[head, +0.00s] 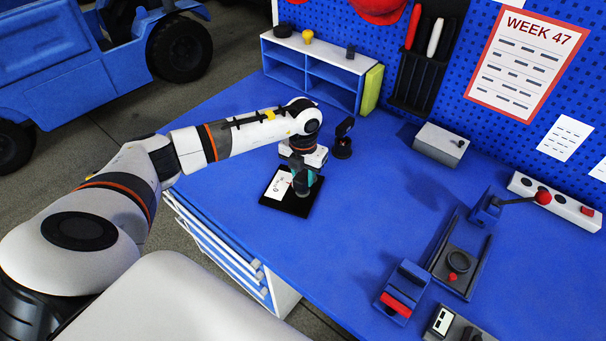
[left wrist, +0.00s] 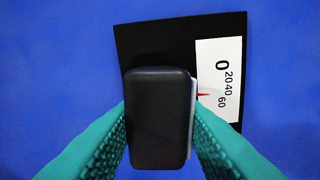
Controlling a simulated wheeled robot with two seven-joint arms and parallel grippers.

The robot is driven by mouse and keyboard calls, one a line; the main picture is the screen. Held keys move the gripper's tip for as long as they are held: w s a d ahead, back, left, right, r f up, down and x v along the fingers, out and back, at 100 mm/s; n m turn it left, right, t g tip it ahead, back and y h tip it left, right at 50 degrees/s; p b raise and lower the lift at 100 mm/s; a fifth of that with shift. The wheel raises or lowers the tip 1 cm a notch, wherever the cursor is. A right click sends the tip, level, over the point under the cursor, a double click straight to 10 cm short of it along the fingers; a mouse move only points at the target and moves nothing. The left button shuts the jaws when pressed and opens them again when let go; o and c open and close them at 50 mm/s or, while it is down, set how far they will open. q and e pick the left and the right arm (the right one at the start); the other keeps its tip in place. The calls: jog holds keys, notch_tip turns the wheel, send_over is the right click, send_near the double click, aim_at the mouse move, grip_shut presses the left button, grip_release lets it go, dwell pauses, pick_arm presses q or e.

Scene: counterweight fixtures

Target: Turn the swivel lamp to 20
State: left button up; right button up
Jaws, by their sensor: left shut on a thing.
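The swivel lamp's dark, rounded box-shaped head (left wrist: 158,118) fills the middle of the left wrist view, with a thin pale strip along its right side. My left gripper (head: 303,184) is shut on it, with teal fingers (left wrist: 160,125) on either side. Under it is a black base plate (left wrist: 150,45) with a white scale card (left wrist: 216,48) marked 0, 20, 40, 60. A red pointer tip (left wrist: 203,95) shows beside the card's lower numbers, around 40 to 60; its exact reading is unclear. The head view also shows the plate (head: 286,205). My right gripper is not in view.
A small dark upright fixture (head: 343,140) stands just behind my left gripper. A blue shelf (head: 312,75) and a grey box (head: 438,145) stand farther back. A sliding fixture (head: 470,250) and red-handled block (head: 402,290) are at right. The counter between is clear.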

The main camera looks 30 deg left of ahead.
aim_at(303, 173)
pick_arm(q)
jog(key=n, duration=0.3)
jog(key=o, duration=0.9)
jog(key=shift+d, duration=0.1)
notch_tip(303, 173, up, 12)
jog(key=b, duration=0.2)
jog(key=shift+b, duration=0.35)
